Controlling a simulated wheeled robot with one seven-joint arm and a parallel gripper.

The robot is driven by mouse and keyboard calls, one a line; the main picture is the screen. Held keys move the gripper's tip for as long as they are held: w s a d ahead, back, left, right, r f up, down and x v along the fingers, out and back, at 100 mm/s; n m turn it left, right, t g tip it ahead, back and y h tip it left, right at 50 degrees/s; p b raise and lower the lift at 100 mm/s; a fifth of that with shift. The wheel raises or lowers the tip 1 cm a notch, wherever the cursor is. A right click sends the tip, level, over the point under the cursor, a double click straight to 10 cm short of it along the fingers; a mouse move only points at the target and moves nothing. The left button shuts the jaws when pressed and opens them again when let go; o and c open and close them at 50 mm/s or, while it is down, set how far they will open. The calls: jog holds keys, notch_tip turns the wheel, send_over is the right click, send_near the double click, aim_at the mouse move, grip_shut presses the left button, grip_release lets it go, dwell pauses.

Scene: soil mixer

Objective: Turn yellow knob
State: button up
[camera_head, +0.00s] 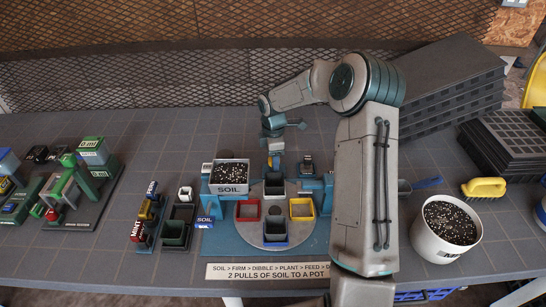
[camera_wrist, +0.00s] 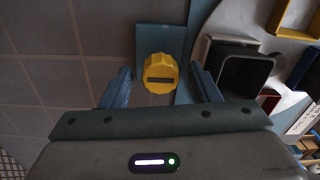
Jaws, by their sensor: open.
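The yellow knob (camera_wrist: 161,73) shows in the wrist view as a ribbed round knob with a dark slot across its face. It sits on a grey and blue base. My gripper (camera_wrist: 162,85) is open, with one blue finger on each side of the knob and a gap to both. I cannot tell how far the fingertips are above it. In the head view my gripper (camera_head: 277,145) points down at the back of the soil machine. A small yellow patch below it may be the knob, mostly hidden by the gripper.
The machine has a round grey turntable (camera_head: 276,235) with red, yellow and dark pots, and a white SOIL hopper (camera_head: 229,176) stands close by. A dark pot (camera_wrist: 244,75) is right of my fingers. A soil bucket (camera_head: 446,229) and yellow brush (camera_head: 484,187) lie farther right.

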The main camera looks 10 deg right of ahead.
jog(key=c, duration=1)
jog(key=m+b, duration=0.1)
jog(key=m, duration=0.3)
jog(key=shift+m, duration=0.3)
jog(key=m+b, duration=0.1)
jog(key=m, duration=0.3)
jog(key=shift+m, duration=0.3)
jog(key=m+b, duration=0.1)
jog(key=m, duration=0.3)
jog(key=shift+m, duration=0.3)
jog(key=shift+m+b, duration=0.35)
jog(key=shift+m, duration=1.65)
